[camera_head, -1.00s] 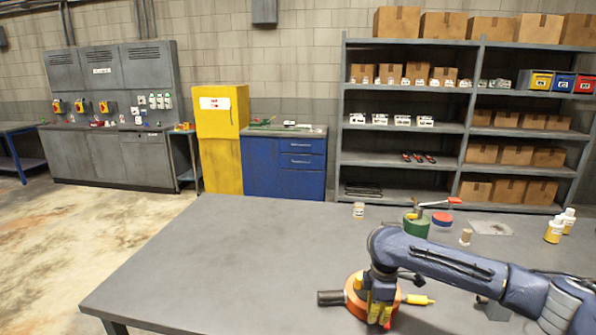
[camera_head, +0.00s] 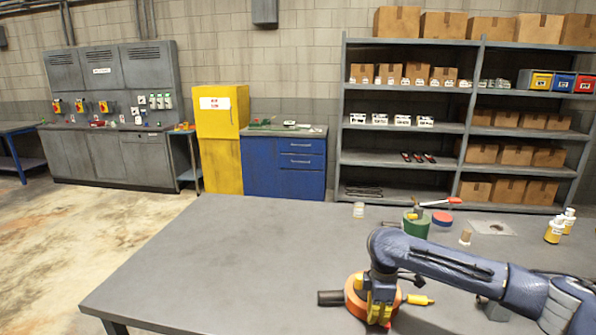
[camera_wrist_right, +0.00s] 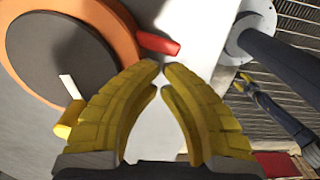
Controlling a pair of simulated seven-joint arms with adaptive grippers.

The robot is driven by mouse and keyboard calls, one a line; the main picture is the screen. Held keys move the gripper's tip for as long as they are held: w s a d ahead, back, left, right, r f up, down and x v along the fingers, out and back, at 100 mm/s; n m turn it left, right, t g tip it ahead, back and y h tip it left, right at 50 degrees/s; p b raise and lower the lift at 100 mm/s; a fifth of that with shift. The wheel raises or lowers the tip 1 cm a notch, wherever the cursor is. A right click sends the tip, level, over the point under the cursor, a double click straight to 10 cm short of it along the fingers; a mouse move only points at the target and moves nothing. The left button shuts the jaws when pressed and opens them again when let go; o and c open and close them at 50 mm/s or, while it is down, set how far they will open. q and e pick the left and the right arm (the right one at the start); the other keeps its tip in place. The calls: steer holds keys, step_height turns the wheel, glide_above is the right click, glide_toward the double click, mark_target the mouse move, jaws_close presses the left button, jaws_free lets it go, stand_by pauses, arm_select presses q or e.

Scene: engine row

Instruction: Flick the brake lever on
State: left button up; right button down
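An orange round-bodied unit with a dark cylinder (camera_head: 330,297) and a yellow handle (camera_head: 419,300) lies on the grey table. In the right wrist view its orange rim (camera_wrist_right: 118,32) surrounds a dark disc (camera_wrist_right: 60,57). A red lever-like piece (camera_wrist_right: 158,43) sticks out from the rim just ahead of my fingertips; I cannot tell for sure that it is the brake lever. My right gripper (camera_head: 379,318) is over the unit. In its wrist view the yellow fingertips (camera_wrist_right: 162,66) nearly meet, with nothing seen between them. My left gripper is not in the head view.
A green cylinder (camera_head: 416,226) with a red-handled lever (camera_head: 440,202) stands behind my right arm. Small bottles (camera_head: 556,230) stand at the right and a jar (camera_head: 359,210) at the back edge. The left part of the table (camera_head: 220,270) is clear.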

steer(key=shift+d, duration=0.15)
steer(key=shift+s+d, duration=0.25)
steer(key=shift+d, duration=0.75)
steer(key=shift+s+d, duration=0.3)
steer(key=shift+d, duration=0.65)
steer(key=shift+s+d, duration=0.25)
steer(key=shift+d, duration=0.75)
steer(key=shift+r, duration=0.15)
step_height(320, 180, up, 7)
steer(key=shift+w+a, duration=0.15)
steer(key=shift+a, duration=0.15)
steer(key=shift+w, duration=0.1)
